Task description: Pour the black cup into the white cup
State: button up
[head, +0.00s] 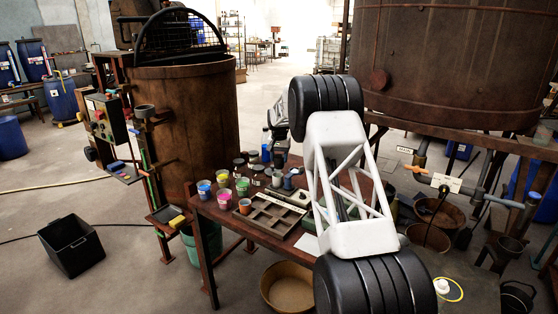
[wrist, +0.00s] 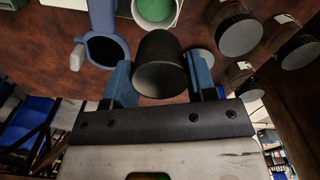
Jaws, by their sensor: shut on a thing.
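The black cup (wrist: 158,48) sits between the two blue fingers of my gripper (wrist: 161,82) in the wrist view. My gripper is shut on it. Its round end faces the camera and looks dark inside; its fill cannot be made out. A white cup (wrist: 143,20) with green contents is just beyond it at the top edge, partly cut off, and apart from it as seen. In the head view a cup with green contents (head: 242,185) stands on the table, perhaps the same one. My arm hides part of the table there, and the black cup is hard to pick out.
A blue mug (wrist: 85,48) is close left of the black cup, and several dark jars (wrist: 240,38) are at the right. In the head view, paint cups (head: 223,198) and a sectioned tray (head: 270,216) crowd the table (head: 215,222). A rusty vat (head: 190,120) stands behind left.

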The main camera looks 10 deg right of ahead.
jog(key=shift+r, duration=0.9)
jog(key=shift+s, duration=0.15)
